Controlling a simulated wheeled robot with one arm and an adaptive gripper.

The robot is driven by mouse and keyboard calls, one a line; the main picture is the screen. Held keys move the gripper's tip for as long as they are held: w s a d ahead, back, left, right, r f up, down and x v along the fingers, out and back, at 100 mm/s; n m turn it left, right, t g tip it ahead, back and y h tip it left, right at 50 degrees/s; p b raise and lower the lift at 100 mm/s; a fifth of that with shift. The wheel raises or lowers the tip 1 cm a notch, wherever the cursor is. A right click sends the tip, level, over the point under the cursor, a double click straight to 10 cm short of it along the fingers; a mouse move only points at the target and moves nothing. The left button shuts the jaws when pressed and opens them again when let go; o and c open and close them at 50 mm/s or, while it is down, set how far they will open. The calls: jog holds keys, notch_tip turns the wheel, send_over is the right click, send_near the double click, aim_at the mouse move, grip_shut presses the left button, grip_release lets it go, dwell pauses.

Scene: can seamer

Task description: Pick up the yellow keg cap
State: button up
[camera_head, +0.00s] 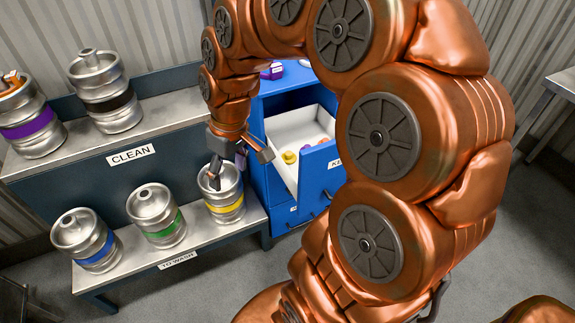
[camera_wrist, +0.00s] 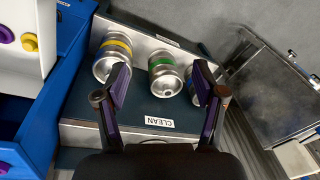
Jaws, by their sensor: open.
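The yellow keg cap (camera_head: 289,157) lies in the white-lined open drawer (camera_head: 284,125) of the blue cabinet. It also shows at the upper left of the wrist view (camera_wrist: 29,42), beside a purple cap (camera_wrist: 6,35). My gripper (camera_head: 238,166) is open and empty, left of the drawer and above the yellow-banded keg (camera_head: 226,206). In the wrist view the two fingers of my gripper (camera_wrist: 163,72) are spread, with the cap well off to their left. Other small caps in the drawer are partly hidden by its front panel.
Green-banded (camera_head: 163,228) and blue-banded (camera_head: 92,250) kegs stand on the lower "TO WASH" shelf. Purple-banded (camera_head: 33,128) and black-banded (camera_head: 112,103) kegs stand on the upper "CLEAN" shelf. A purple item (camera_head: 272,71) sits on the blue cabinet (camera_head: 262,185). My arm covers much of the right.

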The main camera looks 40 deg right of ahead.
jog(key=w+d+f+t+b, duration=0.1)
jog(key=w+d+f+b, duration=0.1)
jog(key=w+d+f, duration=0.35)
jog(key=m+t+h+b, duration=0.1)
jog(key=t+b, duration=0.1)
jog(key=b, duration=0.5)
send_over(289, 153)
jog(key=s, duration=0.2)
jog(key=f, duration=1.3)
jog(key=shift+s+f, duration=0.1)
jog(key=shift+s, duration=0.1)
jog(key=shift+t, duration=0.3)
jog(key=shift+x, duration=3.45)
jog(key=shift+d, duration=0.2)
jog(key=c, duration=0.7)
